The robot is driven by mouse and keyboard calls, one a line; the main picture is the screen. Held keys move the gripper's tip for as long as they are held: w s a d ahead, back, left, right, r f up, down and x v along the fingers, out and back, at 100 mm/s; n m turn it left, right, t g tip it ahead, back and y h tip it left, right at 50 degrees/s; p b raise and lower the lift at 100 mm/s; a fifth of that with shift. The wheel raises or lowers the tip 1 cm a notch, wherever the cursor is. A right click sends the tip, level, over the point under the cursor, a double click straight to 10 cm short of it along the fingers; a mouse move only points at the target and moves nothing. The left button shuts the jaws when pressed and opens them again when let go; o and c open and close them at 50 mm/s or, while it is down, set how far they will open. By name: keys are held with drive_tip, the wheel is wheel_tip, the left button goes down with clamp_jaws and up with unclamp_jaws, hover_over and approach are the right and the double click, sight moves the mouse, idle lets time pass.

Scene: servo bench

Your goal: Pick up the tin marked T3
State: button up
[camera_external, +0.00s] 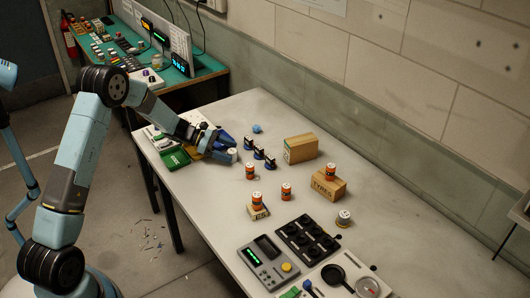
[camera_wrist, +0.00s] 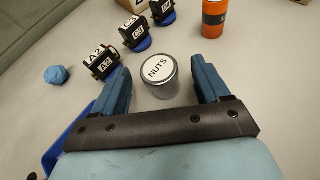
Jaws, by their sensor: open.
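An orange tin (camera_wrist: 215,18) with a dark, unclear mark shows at the top right of the wrist view. My gripper (camera_wrist: 163,72) is open, its blue fingers either side of a grey tin (camera_wrist: 158,74) whose lid reads NUTS.
Dark servo blocks, including one marked A2 (camera_wrist: 101,63), stand just beyond the fingers. A blue lump (camera_wrist: 58,75) lies left. Cardboard boxes (camera_external: 300,148) stand behind. A black tray (camera_external: 307,240) and a grey meter (camera_external: 268,263) are at the near end. A green case (camera_external: 174,159) lies left.

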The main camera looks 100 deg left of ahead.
drive_tip(key=shift+w+f, duration=0.2)
drive_tip(key=shift+w, duration=0.15)
drive_tip(key=shift+c, duration=0.3)
drive_tip(key=c, duration=1.1)
